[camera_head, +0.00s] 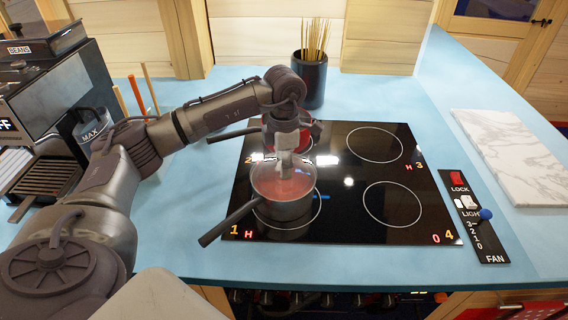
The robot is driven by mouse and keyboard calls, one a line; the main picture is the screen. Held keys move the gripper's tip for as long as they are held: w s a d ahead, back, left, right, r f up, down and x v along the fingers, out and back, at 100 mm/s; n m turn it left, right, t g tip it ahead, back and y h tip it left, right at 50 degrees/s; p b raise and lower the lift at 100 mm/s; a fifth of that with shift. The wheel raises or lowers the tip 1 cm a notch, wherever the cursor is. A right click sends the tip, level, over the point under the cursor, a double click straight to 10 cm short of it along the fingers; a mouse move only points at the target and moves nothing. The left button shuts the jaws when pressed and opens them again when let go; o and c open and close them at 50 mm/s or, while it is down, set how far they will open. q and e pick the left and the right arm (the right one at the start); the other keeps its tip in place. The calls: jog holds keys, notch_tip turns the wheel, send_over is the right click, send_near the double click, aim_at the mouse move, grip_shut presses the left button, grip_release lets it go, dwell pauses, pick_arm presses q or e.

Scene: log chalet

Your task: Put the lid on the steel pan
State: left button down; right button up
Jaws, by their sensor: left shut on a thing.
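The steel pan (285,211) stands on the front left ring of the black hob, its dark handle pointing to the lower left. My left gripper (285,168) comes down over the middle of the pan's mouth. It is shut on what looks like the knob of a see-through lid (301,184), with a reddish tint showing through. The lid lies at or just above the pan's rim; I cannot tell whether it touches all around. The gripper hides the knob. My right gripper is not in view.
A second pan (309,142) with red inside stands behind, partly hidden by my left arm. The hob (345,190) has two free rings on the right. A dark pot of sticks (310,80) stands behind, a coffee machine (40,120) left, a marble board (515,150) right.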

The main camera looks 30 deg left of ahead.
pick_arm(q)
jog(key=shift+f, duration=0.1)
jog(key=shift+c, duration=1.5)
grip_release()
jog(key=shift+r+p, duration=0.75)
jog(key=shift+r, duration=0.45)
jog(key=shift+r+p, duration=1.4)
jog(key=shift+r, duration=0.9)
